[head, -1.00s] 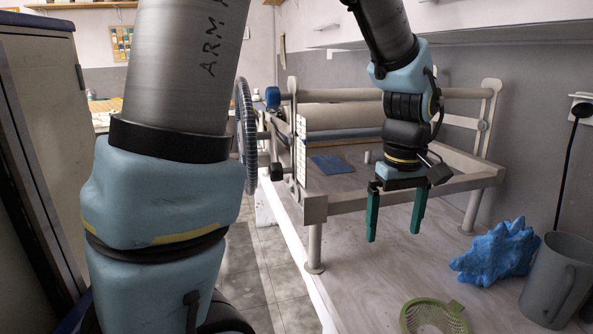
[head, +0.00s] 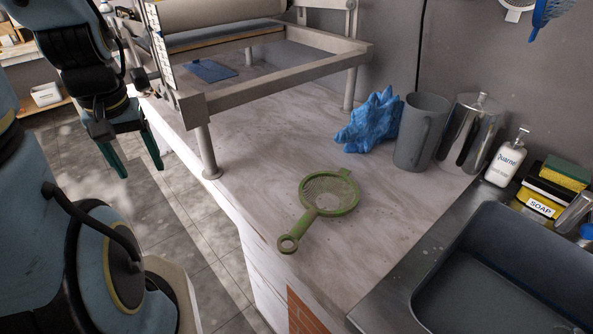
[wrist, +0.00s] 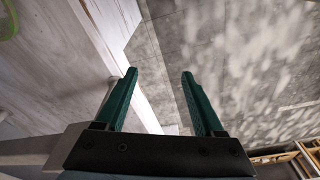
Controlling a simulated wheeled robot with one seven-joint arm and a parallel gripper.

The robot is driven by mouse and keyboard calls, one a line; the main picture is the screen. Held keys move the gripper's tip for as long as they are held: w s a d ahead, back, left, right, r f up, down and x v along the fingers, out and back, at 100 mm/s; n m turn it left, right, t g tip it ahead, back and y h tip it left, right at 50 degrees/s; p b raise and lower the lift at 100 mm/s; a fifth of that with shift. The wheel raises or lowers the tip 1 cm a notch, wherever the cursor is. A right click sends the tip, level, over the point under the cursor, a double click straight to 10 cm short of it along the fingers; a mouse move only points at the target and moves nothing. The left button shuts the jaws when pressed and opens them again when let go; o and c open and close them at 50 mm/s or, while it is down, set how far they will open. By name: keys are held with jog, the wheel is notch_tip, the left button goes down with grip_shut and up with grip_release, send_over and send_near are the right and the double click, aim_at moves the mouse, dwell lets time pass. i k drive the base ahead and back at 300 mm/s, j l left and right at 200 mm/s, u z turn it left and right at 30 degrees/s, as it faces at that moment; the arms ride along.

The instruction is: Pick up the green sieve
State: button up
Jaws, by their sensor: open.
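The green sieve (head: 328,194) lies flat on the pale wooden counter (head: 258,140) in the head view. It has a round mesh bowl and a handle ending in a ring, which points toward the front edge. In the wrist view only a bit of green rim (wrist: 8,22) shows at the top left corner. My gripper (head: 138,168) is at the left of the head view, off the counter's left edge and over the floor. In the wrist view its two green fingers (wrist: 158,75) are apart with nothing between them.
A dark sink (head: 500,275) lies to the right. A roller frame (head: 290,75) stands on the counter at the back left.

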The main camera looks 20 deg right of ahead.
aim_at(339, 183)
jog(key=i+j+z, duration=0.15)
jog(key=j+z, duration=0.2)
jog(key=i+j+z, duration=0.1)
jog(key=j+z, duration=0.6)
jog(key=i+j, duration=0.05)
